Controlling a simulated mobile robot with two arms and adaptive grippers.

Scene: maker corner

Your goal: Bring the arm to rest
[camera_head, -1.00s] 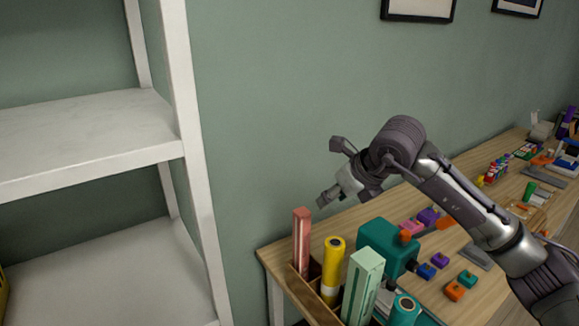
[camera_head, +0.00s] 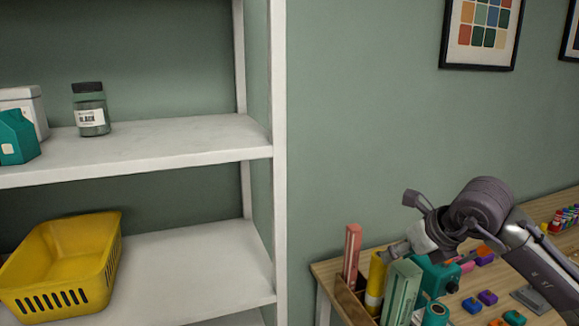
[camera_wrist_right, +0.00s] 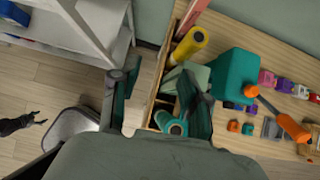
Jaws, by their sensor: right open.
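My right gripper (camera_head: 403,224) is open, with its two fingers spread and nothing between them. In the head view it hangs over the near-left end of the wooden table, close above a wooden organiser (camera_head: 349,301). The right wrist view shows both fingers (camera_wrist_right: 160,88), one beside the organiser's left edge and the other in front of its contents. I cannot tell whether that finger touches anything. My left gripper does not show in the head view.
The organiser holds a red box (camera_head: 352,250), a yellow cylinder (camera_head: 375,280) and a pale green box (camera_head: 402,290). A teal block (camera_wrist_right: 236,72) stands beside it. White shelves (camera_head: 150,150) at left hold a yellow basket (camera_head: 65,262) and a black-lidded jar (camera_head: 90,112). Floor shows between shelves and table.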

